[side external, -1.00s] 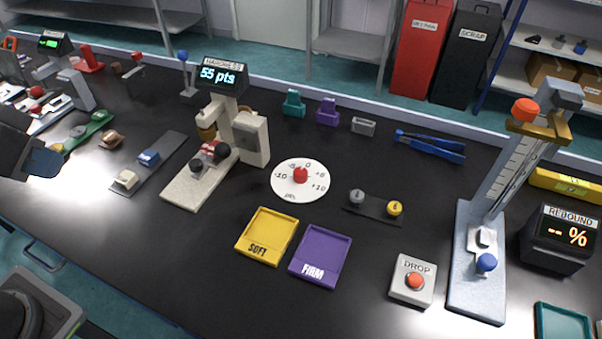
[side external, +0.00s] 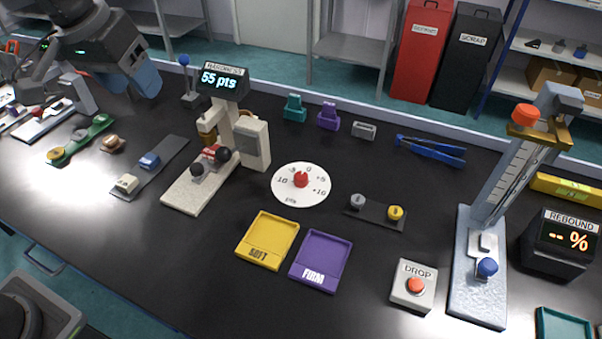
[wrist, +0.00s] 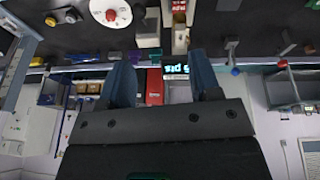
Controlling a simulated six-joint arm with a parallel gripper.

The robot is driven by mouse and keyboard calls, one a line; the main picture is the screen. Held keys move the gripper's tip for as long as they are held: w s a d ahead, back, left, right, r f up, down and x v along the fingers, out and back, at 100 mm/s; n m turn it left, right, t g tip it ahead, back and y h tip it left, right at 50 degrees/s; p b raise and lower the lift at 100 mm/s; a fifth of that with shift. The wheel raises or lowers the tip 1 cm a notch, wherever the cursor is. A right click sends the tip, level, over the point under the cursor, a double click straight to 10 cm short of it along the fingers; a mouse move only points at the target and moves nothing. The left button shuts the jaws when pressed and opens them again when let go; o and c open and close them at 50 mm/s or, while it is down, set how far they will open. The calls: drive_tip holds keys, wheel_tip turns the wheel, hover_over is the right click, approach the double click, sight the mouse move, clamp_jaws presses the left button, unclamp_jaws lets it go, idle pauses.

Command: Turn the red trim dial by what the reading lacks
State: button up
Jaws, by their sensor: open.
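The red trim dial (side external: 301,180) sits at the middle of a round white scale plate (side external: 287,197) marked with minus and plus numbers and "pts". Its pointer setting is too small to tell. The dial also shows at the top of the wrist view (wrist: 110,14). The hardness tester's display (side external: 221,79) reads 55 pts. A red and dark sample (side external: 214,153) seems to be on the tester. My gripper (side external: 146,84) is raised at the upper left, well apart from the dial. Its blue fingers are spread and empty in the wrist view (wrist: 162,78).
A yellow SOFT tray (side external: 248,251) and a purple FIRM tray (side external: 341,262) lie in front of the dial. A strip with two weights (side external: 375,212) is to its right. A drop button box (side external: 414,285) and rebound stand (side external: 482,220) are farther right.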

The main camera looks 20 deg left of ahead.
drive_tip(key=shift+g, duration=0.5)
drive_tip(key=w+d, duration=0.1)
drive_tip(key=w, duration=0.1)
drive_tip(key=w+d, duration=0.1)
drive_tip(key=w, duration=0.1)
drive_tip(key=w+d+f, duration=0.1)
drive_tip(key=w+d, duration=0.1)
drive_tip(key=shift+w+f, duration=0.1)
drive_tip(key=shift+w, duration=0.15)
drive_tip(key=n+g, duration=0.2)
drive_tip(key=g, duration=0.1)
hover_over(301, 175)
wheel_tip(301, 175, down, 15)
drive_tip(key=shift+y, duration=0.3)
wheel_tip(301, 175, down, 13)
drive_tip(key=shift+m, duration=0.3)
drive_tip(key=c, duration=0.9)
